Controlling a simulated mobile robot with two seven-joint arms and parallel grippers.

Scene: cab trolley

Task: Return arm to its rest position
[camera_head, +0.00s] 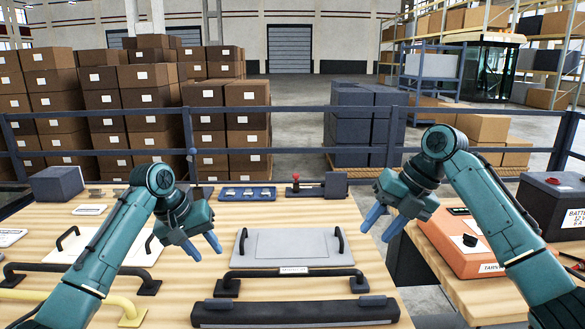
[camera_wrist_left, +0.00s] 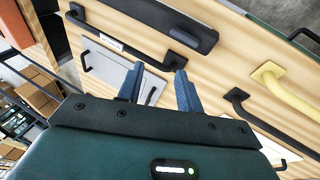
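My left gripper (camera_head: 206,246) hangs above the wooden table, pointing down, with its two blue fingers apart and nothing between them.
The table (camera_head: 215,222) bears a grey panel with handles (camera_head: 290,245), a dark handle bar (camera_head: 290,274), a long black bar (camera_head: 295,312), a yellow handle (camera_head: 95,301) and a blue tray (camera_head: 247,194). On the right, an orange case (camera_head: 470,254) and a battery (camera_head: 555,200) stand on another table.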

